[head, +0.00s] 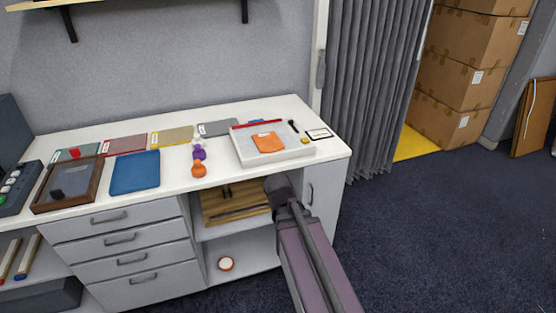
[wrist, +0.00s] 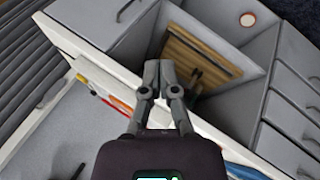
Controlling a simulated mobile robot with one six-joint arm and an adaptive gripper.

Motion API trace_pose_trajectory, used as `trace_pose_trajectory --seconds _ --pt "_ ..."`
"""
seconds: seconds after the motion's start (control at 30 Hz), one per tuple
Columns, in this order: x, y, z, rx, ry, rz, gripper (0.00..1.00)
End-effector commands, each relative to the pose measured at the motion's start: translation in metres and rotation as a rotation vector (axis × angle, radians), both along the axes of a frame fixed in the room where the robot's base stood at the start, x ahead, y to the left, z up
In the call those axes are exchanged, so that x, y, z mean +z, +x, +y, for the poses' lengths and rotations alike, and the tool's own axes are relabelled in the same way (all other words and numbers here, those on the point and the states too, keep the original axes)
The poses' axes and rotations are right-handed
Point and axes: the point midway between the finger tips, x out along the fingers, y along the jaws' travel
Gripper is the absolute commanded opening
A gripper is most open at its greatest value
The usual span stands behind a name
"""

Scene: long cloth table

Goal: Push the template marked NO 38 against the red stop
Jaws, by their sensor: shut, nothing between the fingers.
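An orange template (head: 268,142) lies flat on a raised pale board (head: 290,155) on the right part of the table. A red bar, the likely red stop (head: 257,123), runs along the board's back edge, with a gap between it and the template. Any number on the template is too small to read. My gripper (head: 277,184) is in front of the table's front edge, below the board and touching nothing that I can make out. In the wrist view its fingers (wrist: 158,72) are shut and empty. An orange patch (wrist: 116,103), probably the template, shows partly hidden beside it.
Orange (head: 198,170) and purple (head: 199,152) knobbed pieces stand left of the board. A blue pad (head: 135,172), a framed brown tray (head: 68,185) and several coloured plates lie further left. A small label card (head: 319,134) lies right.

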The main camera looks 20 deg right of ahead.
Motion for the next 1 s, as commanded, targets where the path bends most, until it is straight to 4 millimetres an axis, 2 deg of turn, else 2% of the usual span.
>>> trace_pose_trajectory --seconds 0.03,0.2,0.5,0.77,1.0 --pt "-0.006 0.010 -0.012 0.048 -0.069 -0.028 0.00" --pt "0.003 0.040 -0.045 0.226 -0.330 -0.102 0.00" --pt "0.024 0.081 -0.079 0.552 -0.830 -0.147 0.00" --pt "0.033 0.107 -0.083 0.845 -1.282 -0.108 0.00" --pt "0.023 0.123 -0.072 1.124 -1.693 -0.024 0.00"
